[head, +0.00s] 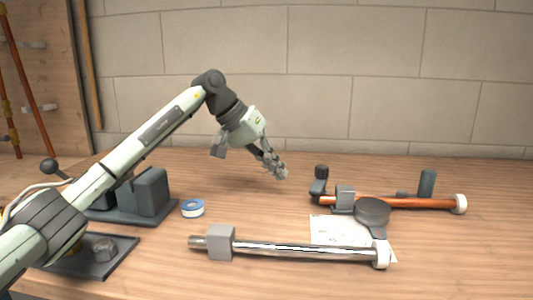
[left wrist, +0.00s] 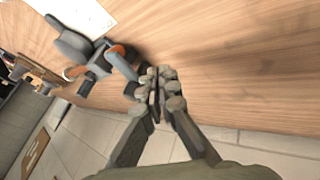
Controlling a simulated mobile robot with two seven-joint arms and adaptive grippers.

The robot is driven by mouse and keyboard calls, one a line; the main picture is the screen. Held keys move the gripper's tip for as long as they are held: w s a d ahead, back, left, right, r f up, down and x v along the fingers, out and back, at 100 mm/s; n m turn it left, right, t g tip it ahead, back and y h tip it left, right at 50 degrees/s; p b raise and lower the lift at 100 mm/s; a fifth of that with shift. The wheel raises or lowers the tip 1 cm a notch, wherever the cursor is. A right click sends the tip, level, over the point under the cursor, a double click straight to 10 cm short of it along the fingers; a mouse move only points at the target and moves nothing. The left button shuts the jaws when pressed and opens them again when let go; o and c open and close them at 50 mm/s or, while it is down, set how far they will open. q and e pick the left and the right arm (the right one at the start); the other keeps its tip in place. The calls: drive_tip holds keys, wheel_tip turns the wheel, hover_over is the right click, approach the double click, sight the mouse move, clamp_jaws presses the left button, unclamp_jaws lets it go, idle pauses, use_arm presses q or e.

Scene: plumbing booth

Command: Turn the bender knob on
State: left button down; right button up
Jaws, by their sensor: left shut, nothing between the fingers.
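The bender is a dark grey tool around a copper pipe (head: 415,203) on the bench, right of centre in the head view. A small dark knob (head: 321,172) stands at its left end. A round dark disc (head: 373,210) is at its front. My left gripper (head: 282,175) is shut and empty, left of the knob, with a gap between them in the picture. In the left wrist view the shut fingers (left wrist: 158,95) are beside the dark end of the bender (left wrist: 131,90); I cannot tell whether they touch. My right gripper is not in view.
A blue-and-white tape roll (head: 192,208) and a dark vise-like block (head: 150,192) are at left. A tiled wall (head: 330,80) stands behind the bench.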

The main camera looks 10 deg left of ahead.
sight(313, 186)
use_arm(q)
drive_tip(key=shift+x, duration=1.05)
drive_tip(key=d, duration=0.3)
drive_tip(key=shift+s+d+p, duration=0.15)
drive_tip(key=shift+s+p, duration=0.15)
drive_tip(key=shift+p, duration=0.1)
drive_tip(key=shift+d+f, duration=0.1)
drive_tip(key=shift+d, duration=0.2)
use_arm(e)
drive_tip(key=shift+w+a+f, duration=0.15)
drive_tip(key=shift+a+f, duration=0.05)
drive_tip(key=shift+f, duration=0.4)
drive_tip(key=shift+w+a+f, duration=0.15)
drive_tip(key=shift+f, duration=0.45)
use_arm(q)
drive_tip(key=shift+s, duration=0.1)
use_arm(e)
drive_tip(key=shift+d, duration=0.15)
use_arm(q)
drive_tip(key=shift+d+f, duration=0.1)
drive_tip(key=shift+d, duration=0.1)
drive_tip(key=shift+s+d+n+t+y+b, duration=0.3)
drive_tip(key=shift+s+d+n+t+b, duration=0.2)
drive_tip(key=shift+d+n+b, duration=0.4)
drive_tip(key=shift+s, duration=0.15)
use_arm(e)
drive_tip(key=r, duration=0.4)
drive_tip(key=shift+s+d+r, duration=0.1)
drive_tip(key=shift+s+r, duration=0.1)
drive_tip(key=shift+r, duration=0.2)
